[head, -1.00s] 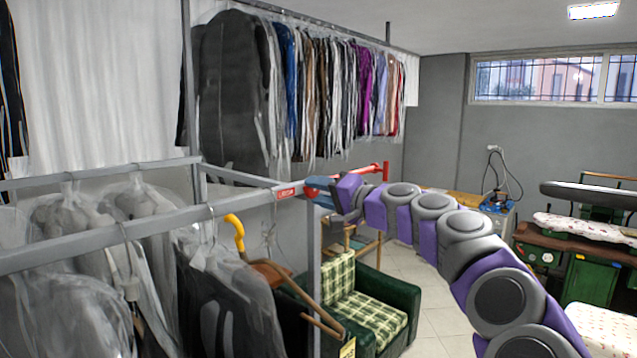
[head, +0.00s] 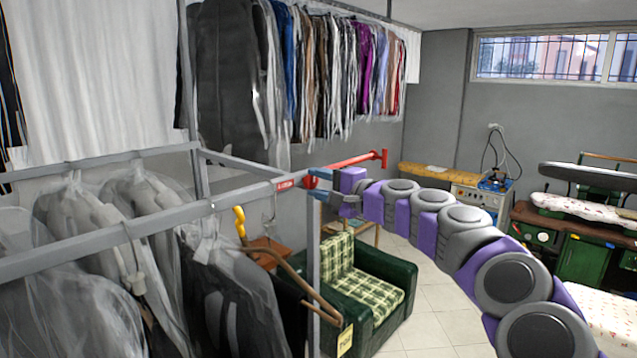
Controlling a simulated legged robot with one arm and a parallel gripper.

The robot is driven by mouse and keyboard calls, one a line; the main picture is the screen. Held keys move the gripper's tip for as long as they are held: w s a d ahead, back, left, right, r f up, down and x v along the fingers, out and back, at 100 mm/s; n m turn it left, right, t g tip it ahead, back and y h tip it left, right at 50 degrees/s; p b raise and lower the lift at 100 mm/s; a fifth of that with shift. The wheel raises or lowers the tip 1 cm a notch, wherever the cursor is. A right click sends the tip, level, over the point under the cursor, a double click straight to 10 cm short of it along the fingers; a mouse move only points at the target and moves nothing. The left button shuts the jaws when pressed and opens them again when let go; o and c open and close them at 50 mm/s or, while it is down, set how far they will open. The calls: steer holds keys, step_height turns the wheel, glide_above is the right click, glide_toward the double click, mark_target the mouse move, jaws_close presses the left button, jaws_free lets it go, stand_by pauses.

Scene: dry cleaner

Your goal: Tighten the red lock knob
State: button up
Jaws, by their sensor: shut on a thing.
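The red lock knob (head: 312,182) sits at the right end of the grey rack rail (head: 225,201), beside a red label (head: 285,184). Only a small part of it shows. My gripper (head: 317,184) is at this rail end, its blue fingers on either side of the knob and shut on it. The fingers and wrist hide much of the knob. A red bar (head: 350,160) runs from the rail end back to the right and ends in an upright red tip.
Garments in clear covers (head: 110,240) hang on the near rack at left. A green armchair (head: 385,272) stands below my arm. Tiled floor (head: 440,300) is open to its right.

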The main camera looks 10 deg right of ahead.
steer(key=shift+f, duration=0.15)
steer(key=o, duration=1)
steer(key=shift+d, duration=0.15)
steer(key=b+v, duration=0.3)
steer(key=v, duration=1.4)
steer(key=shift+d+b, duration=0.25)
steer(key=shift+b, duration=0.05)
steer(key=shift+a, duration=0.15)
